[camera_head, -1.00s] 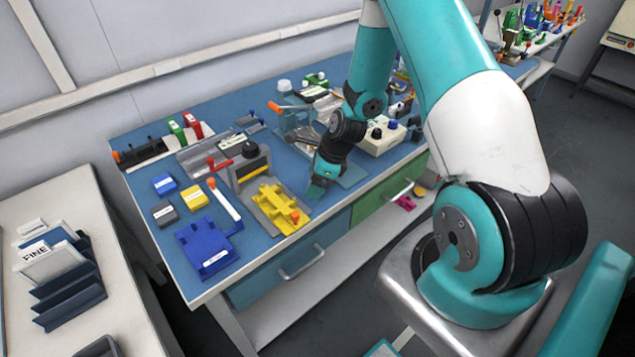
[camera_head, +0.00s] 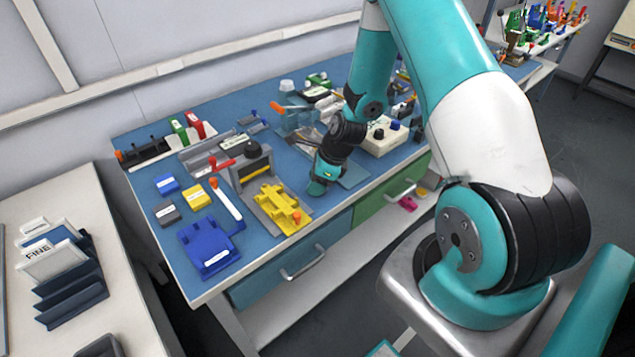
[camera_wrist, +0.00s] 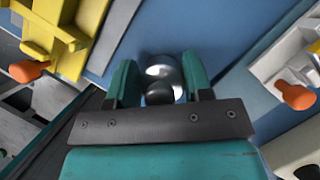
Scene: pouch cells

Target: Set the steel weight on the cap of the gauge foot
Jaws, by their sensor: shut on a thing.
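My gripper (camera_wrist: 160,82) is shut on the steel weight (camera_wrist: 163,70), a shiny rounded metal piece between the two teal fingers in the wrist view. In the head view my gripper (camera_head: 318,188) is low over the front part of the blue bench, right of the yellow fixture; the weight cannot be made out there.
The yellow fixture (camera_head: 275,207) with an orange knob is close to the left of my gripper. A blue tray (camera_head: 208,248) lies at the bench's front left. A white box with dark knobs (camera_head: 383,137) stands to the right. Bare blue bench shows near the front edge.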

